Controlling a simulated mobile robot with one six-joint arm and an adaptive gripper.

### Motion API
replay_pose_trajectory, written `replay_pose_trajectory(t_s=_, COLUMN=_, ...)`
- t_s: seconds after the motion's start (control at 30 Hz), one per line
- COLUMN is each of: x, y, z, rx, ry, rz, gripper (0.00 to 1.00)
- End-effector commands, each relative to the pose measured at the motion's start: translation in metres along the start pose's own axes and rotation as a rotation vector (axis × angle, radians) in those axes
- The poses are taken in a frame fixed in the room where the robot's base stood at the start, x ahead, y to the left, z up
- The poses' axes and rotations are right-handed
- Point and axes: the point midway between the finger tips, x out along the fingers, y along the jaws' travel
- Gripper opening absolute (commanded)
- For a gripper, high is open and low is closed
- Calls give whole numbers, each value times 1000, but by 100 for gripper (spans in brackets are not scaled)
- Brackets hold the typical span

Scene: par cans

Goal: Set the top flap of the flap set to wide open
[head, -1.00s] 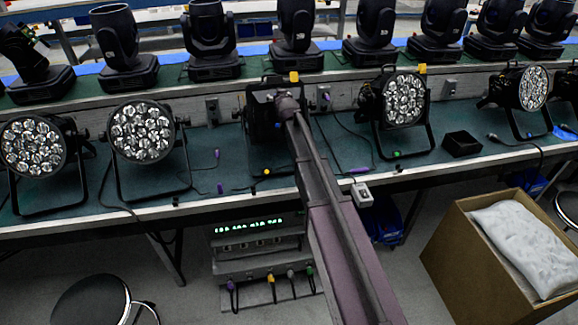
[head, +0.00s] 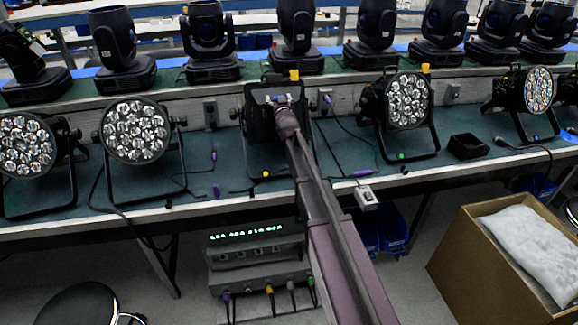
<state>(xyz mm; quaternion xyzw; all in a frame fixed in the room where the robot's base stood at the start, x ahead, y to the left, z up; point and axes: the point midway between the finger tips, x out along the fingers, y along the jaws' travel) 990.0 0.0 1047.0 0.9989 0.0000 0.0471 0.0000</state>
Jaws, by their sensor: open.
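The dark fixture (head: 257,122) that seems to carry the flap set stands on the green bench, mid-picture in the head view. A dark upright panel with a paler upper part (head: 268,93) shows at its top. I cannot tell whether this is the top flap or how far it is open. My gripper (head: 280,101) is small in the picture, in front of this panel and close to it. It is open and holds nothing that I can see. Whether its fingers touch the panel is unclear. My arm hides the fixture's lower right side.
Lit-face par cans stand either side, one at left (head: 137,131) and one at right (head: 409,101). Moving heads line the shelf behind. A small black box (head: 467,146) and cables lie on the bench. A cardboard box (head: 480,267) and a stool (head: 82,308) stand in front.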

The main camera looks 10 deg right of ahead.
Motion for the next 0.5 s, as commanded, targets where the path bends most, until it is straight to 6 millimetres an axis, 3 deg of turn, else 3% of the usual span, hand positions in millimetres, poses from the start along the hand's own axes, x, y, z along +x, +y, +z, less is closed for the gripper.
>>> replay_pose_trajectory(t_s=0.5, x=4, y=0, z=15, rx=0, ry=190, rz=0, gripper=91)
